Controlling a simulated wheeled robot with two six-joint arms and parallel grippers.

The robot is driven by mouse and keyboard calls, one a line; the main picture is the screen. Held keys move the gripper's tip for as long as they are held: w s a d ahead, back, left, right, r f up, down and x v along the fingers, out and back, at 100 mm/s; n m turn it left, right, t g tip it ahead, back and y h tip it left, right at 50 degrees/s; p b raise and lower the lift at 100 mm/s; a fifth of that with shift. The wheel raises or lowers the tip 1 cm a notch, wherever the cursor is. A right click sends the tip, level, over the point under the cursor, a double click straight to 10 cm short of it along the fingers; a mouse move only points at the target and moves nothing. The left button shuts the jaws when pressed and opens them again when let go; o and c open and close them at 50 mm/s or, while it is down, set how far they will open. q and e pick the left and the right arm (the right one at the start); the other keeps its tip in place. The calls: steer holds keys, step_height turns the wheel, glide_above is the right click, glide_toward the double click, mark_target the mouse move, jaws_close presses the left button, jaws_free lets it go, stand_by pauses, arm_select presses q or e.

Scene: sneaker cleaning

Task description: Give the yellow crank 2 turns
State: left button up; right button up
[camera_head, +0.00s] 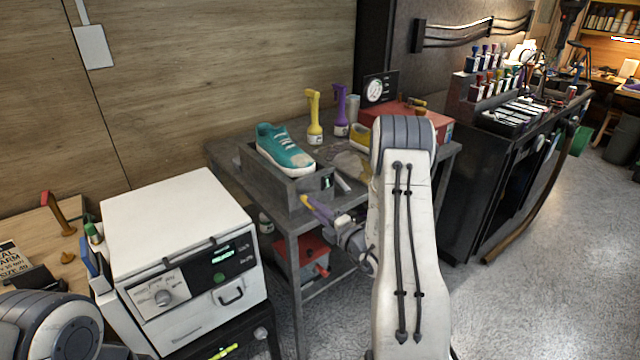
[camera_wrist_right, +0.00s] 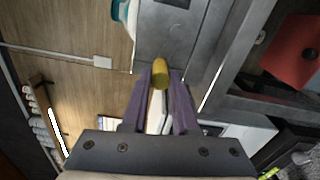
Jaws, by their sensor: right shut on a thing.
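The yellow crank (camera_head: 304,199) sticks out from the front of a grey metal box (camera_head: 283,188) on the workbench. A teal sneaker (camera_head: 285,148) with a white sole rests on top of the box. A small dark display (camera_head: 327,182) with a lit mark sits on the box's right end. My right gripper (camera_head: 310,203) has purple fingers and is shut on the crank's knob. In the right wrist view the yellow knob (camera_wrist_right: 160,72) sits between the fingertips (camera_wrist_right: 160,78). Much of the crank is hidden by the fingers. My left gripper is out of view.
Yellow (camera_head: 314,117) and purple (camera_head: 340,110) spray bottles stand behind the sneaker. A red box (camera_head: 402,122) with a gauge is at the bench's back right. A white machine (camera_head: 180,262) stands to the left. A red box (camera_head: 301,258) lies on the shelf below.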

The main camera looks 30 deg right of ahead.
steer(key=shift+d+r+p, duration=0.3)
steer(key=shift+d+r, duration=0.1)
steer(key=shift+r, duration=0.25)
steer(key=shift+w+d+r+p, duration=0.1)
steer(key=shift+d+r+p, duration=0.45)
steer(key=shift+r, duration=0.1)
steer(key=shift+d+r+p, duration=0.3)
steer(key=shift+d+r, duration=0.15)
steer(key=shift+d, duration=0.3)
steer(key=shift+d, duration=0.15)
